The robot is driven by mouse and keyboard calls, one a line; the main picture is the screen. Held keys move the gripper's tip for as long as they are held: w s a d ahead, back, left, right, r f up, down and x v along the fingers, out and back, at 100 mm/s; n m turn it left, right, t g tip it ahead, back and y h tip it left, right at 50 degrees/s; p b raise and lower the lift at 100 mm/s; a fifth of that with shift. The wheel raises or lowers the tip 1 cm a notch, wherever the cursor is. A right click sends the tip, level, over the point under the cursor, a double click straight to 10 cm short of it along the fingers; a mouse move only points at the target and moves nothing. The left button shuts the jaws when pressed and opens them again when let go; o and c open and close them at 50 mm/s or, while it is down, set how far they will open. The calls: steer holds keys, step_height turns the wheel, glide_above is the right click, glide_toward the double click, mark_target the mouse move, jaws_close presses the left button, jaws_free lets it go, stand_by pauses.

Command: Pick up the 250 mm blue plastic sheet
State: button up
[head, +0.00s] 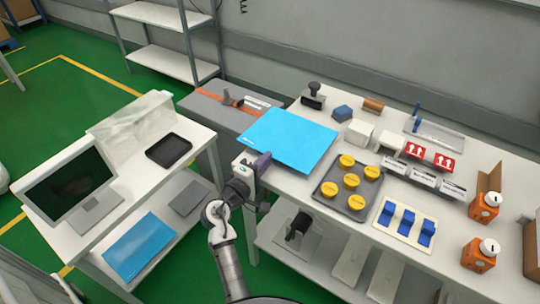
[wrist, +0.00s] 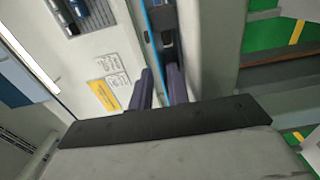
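A second blue sheet (head: 138,247) lies on the lower shelf of the left cart. I cannot read which is 250 mm. My gripper (head: 261,162) is at the near left edge of the table sheet. In the wrist view, the two dark fingers of my gripper (wrist: 160,78) stand apart with a narrow gap. The blue sheet's edge (wrist: 149,25) shows edge-on as a thin strip running towards that gap. Contact is unclear.
A grey tray (head: 327,202) with yellow round pieces stands right of the sheet. A black stamp-like object (head: 313,93) and a blue block (head: 342,113) sit behind it. The left cart holds a monitor (head: 70,183) and a dark tray (head: 169,149).

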steer(key=shift+x, duration=0.9)
steer(key=shift+c, duration=0.3)
jaws_close()
steer(key=shift+r, duration=0.1)
step_height(320, 180, up, 2)
steer(key=shift+r+p, duration=0.1)
steer(key=shift+p, duration=0.85)
steer(key=shift+s+a, duration=0.1)
